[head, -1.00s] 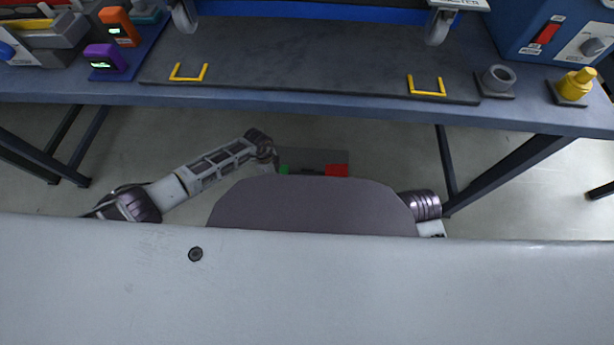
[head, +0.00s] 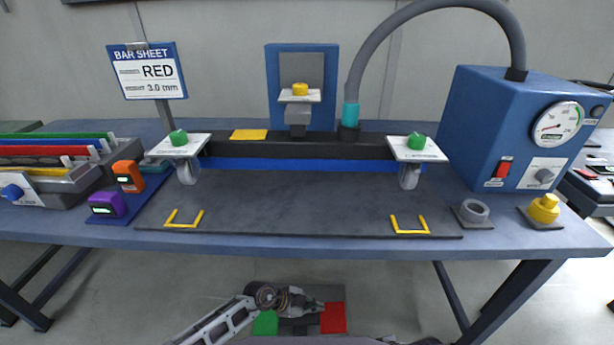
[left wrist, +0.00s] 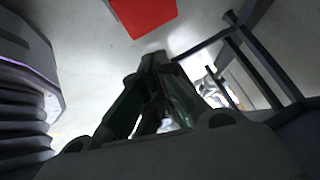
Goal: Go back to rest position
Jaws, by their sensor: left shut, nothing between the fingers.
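My left arm comes in from the bottom left of the head view, low in front of the bench. My left gripper (head: 312,304) is below the bench's front edge, partly seen and apart from the bench. In the left wrist view its dark fingers (left wrist: 157,60) come together at the tips, shut with nothing between them. My right gripper is not in view; only a sliver of what looks like my right arm shows at the bottom edge of the head view.
The blue-grey bench (head: 90,228) spans the view. Bench legs stand at both sides.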

